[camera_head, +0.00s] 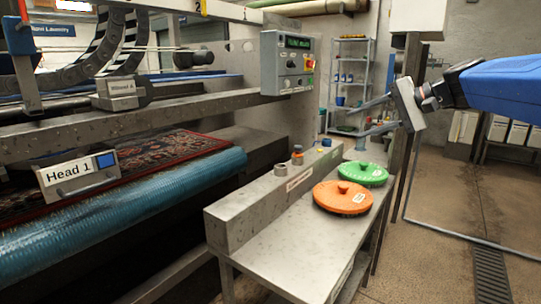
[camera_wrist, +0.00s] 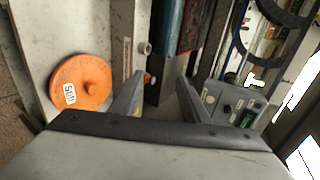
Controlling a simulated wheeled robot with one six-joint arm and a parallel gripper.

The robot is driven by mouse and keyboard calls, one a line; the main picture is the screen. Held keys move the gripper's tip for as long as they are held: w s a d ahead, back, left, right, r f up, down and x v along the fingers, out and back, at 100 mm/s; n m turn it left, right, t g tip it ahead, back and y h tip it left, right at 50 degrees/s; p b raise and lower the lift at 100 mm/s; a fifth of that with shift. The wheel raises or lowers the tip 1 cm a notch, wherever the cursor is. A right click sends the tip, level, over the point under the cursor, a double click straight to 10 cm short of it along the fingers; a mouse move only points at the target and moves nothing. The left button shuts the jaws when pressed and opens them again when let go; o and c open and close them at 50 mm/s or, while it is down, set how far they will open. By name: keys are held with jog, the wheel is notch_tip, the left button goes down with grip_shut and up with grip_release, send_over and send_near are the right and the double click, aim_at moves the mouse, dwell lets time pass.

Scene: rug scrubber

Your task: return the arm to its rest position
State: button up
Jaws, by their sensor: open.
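My gripper (camera_head: 364,116) is at the right in the head view, held in the air above the far end of the metal bench. Its two fingers point left and are apart, with nothing between them. In the wrist view the open fingers of my gripper (camera_wrist: 156,92) also show empty. My blue arm reaches in from the right edge of the head view. The orange disc (camera_wrist: 81,82) also shows at the left in the wrist view.
The metal bench (camera_head: 275,250) stands beside the rug machine, with a control box (camera_head: 288,64) above it. A blue roller (camera_head: 120,215) and a patterned rug (camera_head: 150,165) are at left. A wire shelf (camera_head: 350,75) stands behind. Floor at right is open, with a drain grate (camera_head: 491,275).

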jog(key=s+a+f+n+g+h, duration=0.2)
jog(key=s+f+n+h, duration=0.15)
jog(key=s+f, duration=1.2)
jog(key=s+d+f+n+h, duration=0.2)
jog(key=s+d+f+h, duration=0.1)
jog(key=s+f, duration=0.5)
jog(key=s+d+f+n+h, duration=0.2)
jog(key=s+d+f+h, duration=0.1)
jog(key=s+f, duration=0.4)
jog(key=shift+s+f, duration=0.4)
jog(key=shift+s, duration=0.85)
